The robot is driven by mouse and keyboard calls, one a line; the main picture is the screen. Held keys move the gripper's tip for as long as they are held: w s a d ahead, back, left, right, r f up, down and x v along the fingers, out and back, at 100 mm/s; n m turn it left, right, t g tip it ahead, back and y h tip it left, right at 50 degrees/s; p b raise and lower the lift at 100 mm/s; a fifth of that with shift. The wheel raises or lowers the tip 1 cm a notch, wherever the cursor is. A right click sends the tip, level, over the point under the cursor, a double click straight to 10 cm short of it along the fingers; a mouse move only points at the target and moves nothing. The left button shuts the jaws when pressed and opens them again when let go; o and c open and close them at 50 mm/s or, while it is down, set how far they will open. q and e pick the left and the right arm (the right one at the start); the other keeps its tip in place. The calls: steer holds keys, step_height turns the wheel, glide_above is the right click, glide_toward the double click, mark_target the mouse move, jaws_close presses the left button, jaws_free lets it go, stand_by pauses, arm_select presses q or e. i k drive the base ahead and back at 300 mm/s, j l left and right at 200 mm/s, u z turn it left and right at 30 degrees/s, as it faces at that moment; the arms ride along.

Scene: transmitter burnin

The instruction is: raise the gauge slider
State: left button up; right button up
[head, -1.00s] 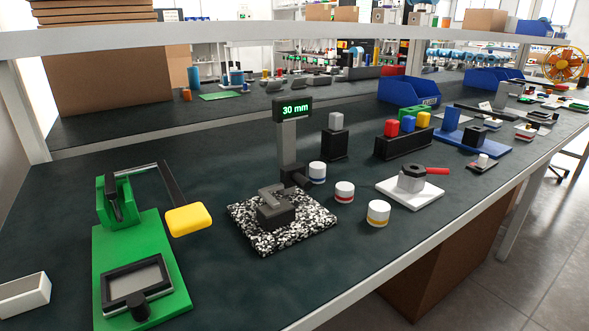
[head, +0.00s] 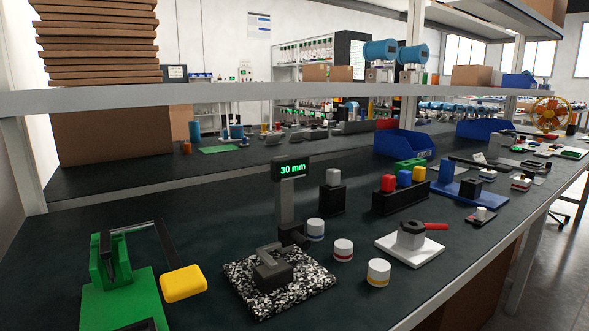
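The height gauge stands on a speckled black-and-white plate (head: 310,291) in the middle of the bench. Its grey column (head: 286,205) rises behind the plate and carries a display (head: 292,169) reading 30 mm in green. A dark slider (head: 292,236) sits low on the column, near the plate's back edge. A dark grey notched block (head: 272,270) rests on the plate in front of it. Neither of my grippers is in the head view.
Three white round containers with blue (head: 315,229), red (head: 342,250) and yellow (head: 378,272) bands stand right of the gauge. A white base (head: 410,251) with a red-handled tool is at right.

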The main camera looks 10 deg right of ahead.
mark_target(292, 233)
steer(key=i+l+u, duration=0.1)
steer(key=l+u, duration=0.25)
steer(key=l, duration=0.3)
steer(key=l+u, duration=0.3)
steer(key=l, duration=0.4)
